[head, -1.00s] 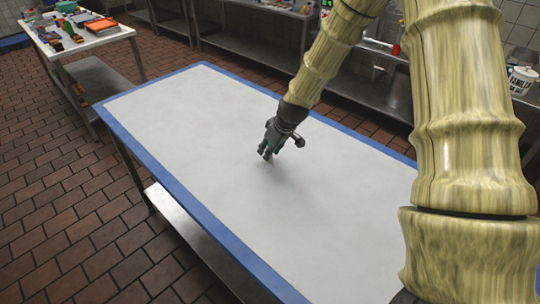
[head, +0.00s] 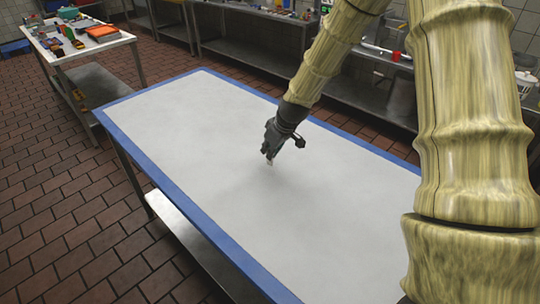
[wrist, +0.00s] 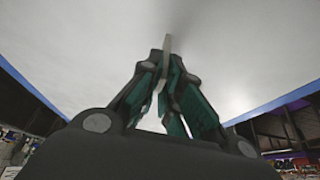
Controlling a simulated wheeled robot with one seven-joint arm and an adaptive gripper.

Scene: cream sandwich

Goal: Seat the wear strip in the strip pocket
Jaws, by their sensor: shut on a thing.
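My gripper (head: 269,157) hangs over the middle of the white table (head: 190,115), fingers pointing down. In the wrist view its two dark green-padded fingers (wrist: 166,62) close together at the tips on a thin pale strip (wrist: 167,42), which I take to be the wear strip. The strip sticks out a little past the fingertips; most of it is hidden between them. In the head view only a tiny pale bit (head: 270,163) shows below the fingertips. A soft shadow lies on the table below, apart from the tips. I cannot make out the strip pocket in any view.
The white tabletop has a blue border and looks bare around my gripper. A smaller side table (head: 85,43) at the upper left holds several coloured items and an orange tray (head: 102,33). Steel counters with kitchen items line the back wall. Brick-tiled floor lies open at left.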

